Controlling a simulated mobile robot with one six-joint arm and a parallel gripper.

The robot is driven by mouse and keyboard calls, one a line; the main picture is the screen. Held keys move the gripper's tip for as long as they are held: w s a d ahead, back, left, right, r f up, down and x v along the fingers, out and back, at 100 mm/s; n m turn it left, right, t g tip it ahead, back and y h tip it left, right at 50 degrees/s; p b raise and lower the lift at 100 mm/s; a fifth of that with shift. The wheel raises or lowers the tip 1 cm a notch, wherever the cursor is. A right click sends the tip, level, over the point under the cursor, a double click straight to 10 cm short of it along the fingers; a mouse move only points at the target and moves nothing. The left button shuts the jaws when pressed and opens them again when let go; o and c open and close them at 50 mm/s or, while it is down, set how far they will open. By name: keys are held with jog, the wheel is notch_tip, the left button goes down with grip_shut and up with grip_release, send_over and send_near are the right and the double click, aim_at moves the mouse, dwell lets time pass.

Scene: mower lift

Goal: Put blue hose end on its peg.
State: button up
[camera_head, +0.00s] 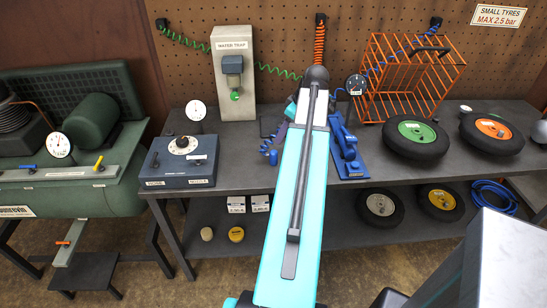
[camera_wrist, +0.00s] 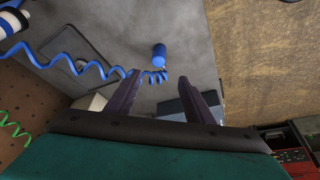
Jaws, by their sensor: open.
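The blue hose end (camera_wrist: 159,55) is a short blue cylinder on the grey benchtop in the wrist view. A blue coiled hose (camera_wrist: 75,68) runs from it to the left. In the head view the blue end (camera_head: 272,157) shows just left of my arm. In the head view my arm hides most of the gripper. I cannot make out the blue hose's peg.
A blue tool (camera_head: 347,152) lies right of my arm, with an orange cage (camera_head: 405,80) and tyres (camera_head: 416,138) beyond. Green and orange hoses hang on the pegboard (camera_head: 275,45).

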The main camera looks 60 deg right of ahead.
aim_at(274, 152)
jog(key=shift+p+x, duration=1)
jog(key=shift+x, duration=3.25)
jog(key=shift+s, duration=0.1)
jog(key=shift+f, duration=0.1)
jog(key=shift+p+x, duration=0.9)
jog(key=shift+x, duration=0.4)
jog(key=shift+d+p+x, duration=0.2)
jog(key=shift+p+x, duration=0.15)
jog(key=shift+x, duration=0.9)
jog(key=shift+s, duration=0.1)
grip_shut()
